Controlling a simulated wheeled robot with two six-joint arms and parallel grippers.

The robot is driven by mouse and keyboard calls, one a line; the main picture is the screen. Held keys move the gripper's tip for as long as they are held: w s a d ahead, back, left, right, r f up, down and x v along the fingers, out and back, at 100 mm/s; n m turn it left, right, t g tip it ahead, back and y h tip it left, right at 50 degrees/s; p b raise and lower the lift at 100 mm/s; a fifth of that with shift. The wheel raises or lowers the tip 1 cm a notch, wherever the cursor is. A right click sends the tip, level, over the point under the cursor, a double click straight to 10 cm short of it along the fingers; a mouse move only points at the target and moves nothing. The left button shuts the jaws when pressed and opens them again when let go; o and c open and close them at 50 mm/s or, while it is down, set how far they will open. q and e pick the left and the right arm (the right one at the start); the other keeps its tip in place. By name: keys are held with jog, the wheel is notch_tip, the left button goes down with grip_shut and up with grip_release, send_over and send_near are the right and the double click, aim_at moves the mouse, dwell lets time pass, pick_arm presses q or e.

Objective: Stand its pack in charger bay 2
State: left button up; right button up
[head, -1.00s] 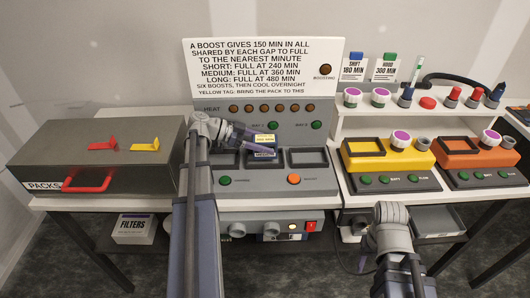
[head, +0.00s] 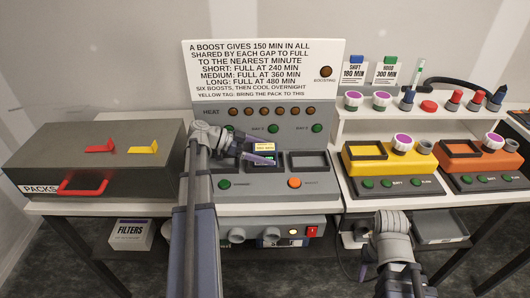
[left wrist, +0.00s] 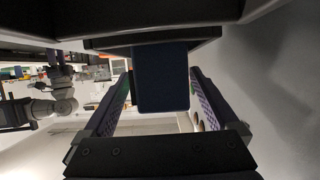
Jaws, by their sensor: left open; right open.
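The small bay lettering is hard to read, but this bay is second from the left. My left gripper (head: 252,150) is open at the pack, with a finger on either side. In the left wrist view the dark blue pack (left wrist: 162,80) shows between the spread fingers, with gaps beside it. The pack's foot is hidden from the wrist camera. My right gripper (head: 364,262) is open and empty in front of the bench, partly hidden by its own wrist.
The right bay (head: 308,160) is empty; my left arm covers the left bay. The PACKS box (head: 100,155) stands at left. A yellow device (head: 390,158) and an orange device (head: 475,155) stand at right. A sign (head: 265,68) rises behind the charger.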

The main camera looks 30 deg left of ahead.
pick_arm(q)
jog(key=shift+r+p, duration=0.3)
jog(key=p+v, duration=0.2)
jog(key=v, duration=0.5)
jog(key=shift+s+a, duration=0.1)
jog(key=shift+a, duration=0.1)
jog(key=shift+p, duration=0.3)
